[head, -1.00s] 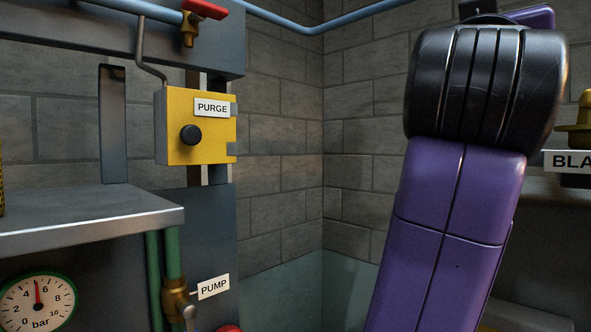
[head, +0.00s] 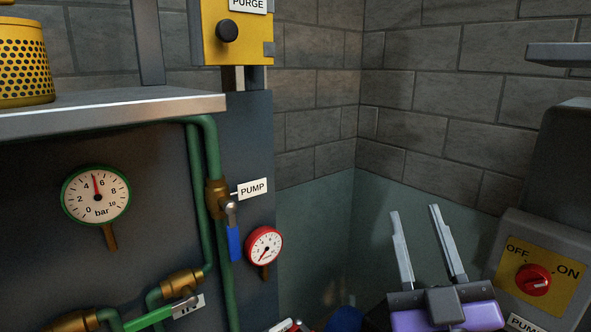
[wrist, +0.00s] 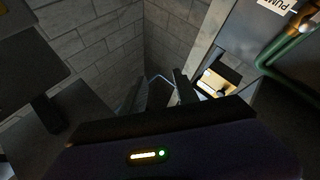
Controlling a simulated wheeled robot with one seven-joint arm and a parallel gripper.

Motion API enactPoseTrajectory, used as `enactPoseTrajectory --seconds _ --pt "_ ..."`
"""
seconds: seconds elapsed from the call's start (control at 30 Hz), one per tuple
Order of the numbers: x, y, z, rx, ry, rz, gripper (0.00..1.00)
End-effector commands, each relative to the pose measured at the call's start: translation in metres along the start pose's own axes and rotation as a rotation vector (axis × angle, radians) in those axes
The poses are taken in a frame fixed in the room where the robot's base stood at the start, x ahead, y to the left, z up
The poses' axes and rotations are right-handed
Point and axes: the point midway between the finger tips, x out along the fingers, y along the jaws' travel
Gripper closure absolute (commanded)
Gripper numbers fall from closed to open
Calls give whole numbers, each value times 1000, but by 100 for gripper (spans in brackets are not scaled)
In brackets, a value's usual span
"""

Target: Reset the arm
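My gripper (head: 414,210) is at the lower right of the head view, in front of the room's corner. Its two grey fingers point up and stand apart with nothing between them. Its purple and black body is cut off by the bottom edge. In the wrist view, the fingers of my gripper (wrist: 160,84) stick out past the dark housing, apart and empty, with the corner walls beyond. The rest of my arm is out of the head view.
On the left are a metal shelf (head: 110,108), a green gauge (head: 96,195), a red gauge (head: 264,246) and the blue PUMP valve handle (head: 234,243). A yellow PURGE box (head: 245,35) hangs above. A red OFF/ON knob (head: 533,280) is close right of my gripper.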

Motion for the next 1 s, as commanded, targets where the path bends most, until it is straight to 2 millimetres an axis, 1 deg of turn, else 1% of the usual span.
enactPoseTrajectory --seconds 0.03,0.1,0.27,0.3,0.37,0.4,0.57,0.6,0.77,0.8,0.87,0.9,0.97,1.0 --pt "-22 -6 14 19 -22 -23 64" --pt "-48 -10 26 50 -39 -48 64" --pt "-108 -18 48 121 -95 -92 64" --pt "-124 -19 53 139 -113 -101 64" --pt "-146 -19 60 164 -139 -111 64" --pt "-161 -19 63 182 -157 -116 64" --pt "-221 -17 75 244 -244 -130 64" --pt "-236 -16 77 258 -269 -131 64" --pt "-295 -12 84 307 -382 -132 64" --pt "-310 -10 85 316 -414 -131 64" --pt "-332 -8 87 326 -466 -130 64" --pt "-348 -7 88 332 -505 -129 64" --pt "-371 -6 90 338 -565 -129 64" --pt "-386 -5 91 340 -606 -130 64"
